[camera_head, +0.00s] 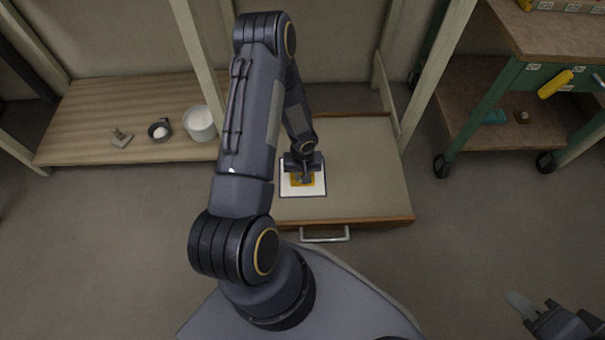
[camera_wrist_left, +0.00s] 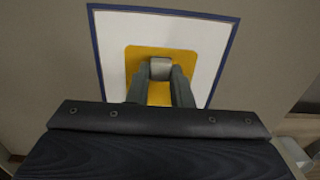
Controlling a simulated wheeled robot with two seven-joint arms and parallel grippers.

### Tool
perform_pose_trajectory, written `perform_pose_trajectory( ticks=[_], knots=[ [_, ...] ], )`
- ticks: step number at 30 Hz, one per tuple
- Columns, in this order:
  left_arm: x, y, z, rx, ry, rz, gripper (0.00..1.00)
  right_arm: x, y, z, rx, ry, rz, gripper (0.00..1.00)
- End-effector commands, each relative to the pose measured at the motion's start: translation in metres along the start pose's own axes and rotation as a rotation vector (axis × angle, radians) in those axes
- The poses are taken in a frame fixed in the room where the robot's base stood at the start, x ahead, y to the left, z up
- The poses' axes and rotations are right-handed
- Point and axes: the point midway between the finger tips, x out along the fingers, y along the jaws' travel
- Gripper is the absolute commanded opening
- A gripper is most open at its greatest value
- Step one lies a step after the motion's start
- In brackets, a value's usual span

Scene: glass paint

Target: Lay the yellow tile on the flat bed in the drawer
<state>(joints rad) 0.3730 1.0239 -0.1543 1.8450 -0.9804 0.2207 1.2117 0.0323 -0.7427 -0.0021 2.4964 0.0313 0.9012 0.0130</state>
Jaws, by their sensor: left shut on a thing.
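The yellow tile (camera_head: 295,182) is over the white flat bed (camera_head: 314,192) with a dark blue edge, inside the open drawer (camera_head: 375,165). In the left wrist view the tile (camera_wrist_left: 137,62) lies within the outline of the bed (camera_wrist_left: 112,38), with white showing around it. My left gripper (camera_head: 303,177) reaches down over the tile and is shut on its small grey knob (camera_wrist_left: 160,69). I cannot tell if the tile touches the bed. My right gripper (camera_head: 524,304) is at the lower right, away from the drawer; its opening cannot be made out.
The drawer's metal handle (camera_head: 325,239) faces me. A wooden shelf (camera_head: 85,105) at the left holds a white cup (camera_head: 200,124), a small dark cup (camera_head: 159,130) and a small grey piece (camera_head: 121,138). A green wheeled cart (camera_head: 490,110) stands at the right. The drawer floor right of the bed is clear.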

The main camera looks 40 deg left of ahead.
Motion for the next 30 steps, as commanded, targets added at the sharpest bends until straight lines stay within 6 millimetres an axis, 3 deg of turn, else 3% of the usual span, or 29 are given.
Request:
perform_pose_trajectory(
  ticks=[15, 16, 21, 30],
  knots=[
    [0.0042, 0.0001, -0.0001, 0.0, 0.0, 0.0, 0.0, 0.0047, 0.0022, 0.0024, 0.0, 0.0, 0.0, 0.3],
    [0.0036, 0.0, -0.0001, 0.0, 0.0, 0.0, 0.23, 0.0042, 0.0019, 0.0021, 0.0, 0.0, 0.0, 0.3],
    [0.0035, 0.0, 0.0, 0.0, 0.0, 0.0, 0.45, 0.0041, 0.0019, 0.0021, 0.0, 0.0, 0.0, 0.3],
    [0.0004, 0.0, -0.0002, 0.0, 0.0, 0.0, 0.45, 0.0026, 0.0012, 0.0013, 0.0, 0.0, 0.0, 0.3]
  ],
)
